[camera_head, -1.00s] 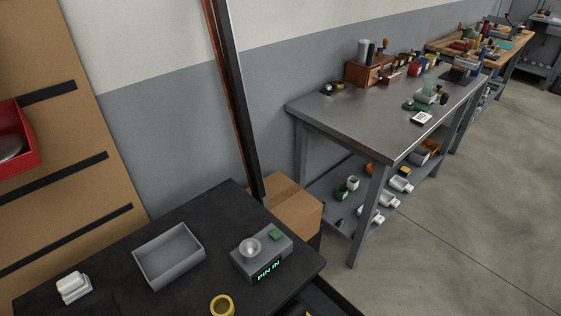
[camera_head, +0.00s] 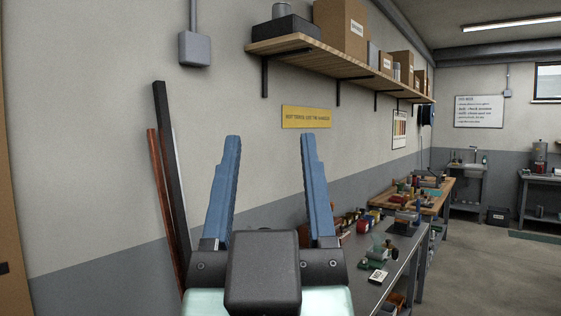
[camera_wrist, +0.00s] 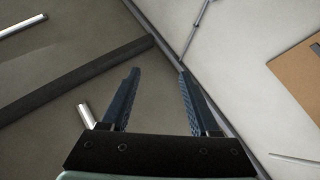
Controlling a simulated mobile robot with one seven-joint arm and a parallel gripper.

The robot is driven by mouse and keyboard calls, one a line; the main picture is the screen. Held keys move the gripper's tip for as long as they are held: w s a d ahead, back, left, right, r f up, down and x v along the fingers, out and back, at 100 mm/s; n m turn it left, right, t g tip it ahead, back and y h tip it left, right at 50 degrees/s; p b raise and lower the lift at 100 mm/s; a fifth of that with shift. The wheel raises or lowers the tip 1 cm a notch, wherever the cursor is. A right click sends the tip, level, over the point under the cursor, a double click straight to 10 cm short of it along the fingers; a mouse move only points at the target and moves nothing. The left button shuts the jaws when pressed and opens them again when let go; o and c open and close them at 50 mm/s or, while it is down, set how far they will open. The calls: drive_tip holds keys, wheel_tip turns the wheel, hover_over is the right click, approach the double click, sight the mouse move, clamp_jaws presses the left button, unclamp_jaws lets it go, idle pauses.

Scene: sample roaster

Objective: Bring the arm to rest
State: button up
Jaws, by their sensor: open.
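My gripper (camera_head: 270,140) stands raised in the middle of the head view, its two blue fingers pointing up and wide apart. It is open, with nothing between the fingers; the wall and a yellow sign show behind it. The wrist view also shows my gripper (camera_wrist: 158,75) open and empty, with pale wall or ceiling surfaces and a dark beam beyond the fingertips. No object touches the fingers in either view.
A wooden shelf (camera_head: 340,62) with boxes runs along the wall at upper right. A metal workbench (camera_head: 400,262) with small items stands at right, partly hidden by my gripper. Dark and reddish poles (camera_head: 170,170) lean on the wall at left. Open floor (camera_head: 490,270) lies at right.

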drive_tip(key=shift+m+t, duration=0.3)
drive_tip(key=shift+t, duration=0.6)
drive_tip(key=s+r, duration=0.3)
drive_tip(key=shift+s+d+r, duration=0.25)
drive_tip(key=shift+d+r, duration=0.05)
drive_tip(key=shift+d, duration=0.1)
drive_tip(key=shift+r, duration=0.15)
